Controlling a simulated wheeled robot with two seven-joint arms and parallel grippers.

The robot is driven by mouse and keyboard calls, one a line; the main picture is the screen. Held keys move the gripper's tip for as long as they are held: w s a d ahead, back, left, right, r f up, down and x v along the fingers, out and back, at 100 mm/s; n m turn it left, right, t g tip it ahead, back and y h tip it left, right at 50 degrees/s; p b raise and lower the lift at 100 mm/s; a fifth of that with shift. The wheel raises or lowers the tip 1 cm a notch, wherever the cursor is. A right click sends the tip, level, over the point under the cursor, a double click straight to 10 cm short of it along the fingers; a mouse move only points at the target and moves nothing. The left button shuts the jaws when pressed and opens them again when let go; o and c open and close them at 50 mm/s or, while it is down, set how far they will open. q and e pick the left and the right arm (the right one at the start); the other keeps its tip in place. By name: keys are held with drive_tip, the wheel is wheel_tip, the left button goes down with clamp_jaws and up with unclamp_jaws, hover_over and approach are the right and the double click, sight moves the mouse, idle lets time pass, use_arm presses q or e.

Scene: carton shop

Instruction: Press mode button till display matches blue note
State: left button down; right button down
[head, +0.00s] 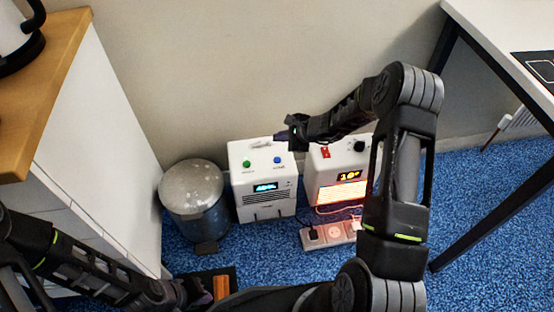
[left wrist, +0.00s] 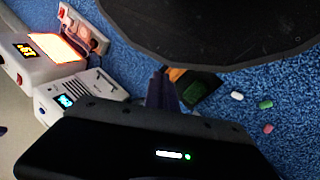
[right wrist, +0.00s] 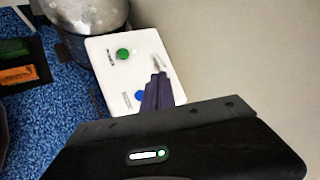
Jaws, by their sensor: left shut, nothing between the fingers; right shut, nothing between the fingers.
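A white box device (head: 264,206) stands on the blue carpet against the wall. Its top has a green button (head: 246,163) and a blue button (head: 277,160); their labels are too small to read. Its front display (head: 265,187) is lit blue, but I cannot read it. My right gripper (head: 281,136) is shut and empty above the back of the device's top. In the right wrist view its fingertips (right wrist: 159,76) appear beside the blue button (right wrist: 139,95); contact is unclear. My left gripper (head: 205,292) is shut and empty, low at the front. I see no blue note.
A heater (head: 328,163) with an orange display and glowing front stands right of the device. A power strip (head: 326,236) lies before it. A metal bin (head: 194,196) stands left. A dark tray (left wrist: 202,86) and several small pills (left wrist: 237,96) lie on the carpet.

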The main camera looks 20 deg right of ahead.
drive_tip(key=b, duration=0.5)
hover_over(280, 160)
wheel_tip(280, 160, down, 7)
drive_tip(key=shift+a+f, duration=0.1)
drive_tip(key=shift+f, duration=0.1)
drive_tip(key=shift+f+b, duration=0.4)
drive_tip(key=shift+f, duration=0.05)
drive_tip(key=shift+f, duration=0.1)
idle(1.3)
drive_tip(key=shift+f+b, duration=0.35)
drive_tip(key=shift+b, duration=0.35)
drive_tip(key=shift+f+b, duration=0.35)
drive_tip(key=shift+b, duration=0.15)
idle(0.4)
drive_tip(key=shift+r, duration=0.1)
drive_tip(key=shift+r+p, duration=0.4)
drive_tip(key=shift+r, duration=0.3)
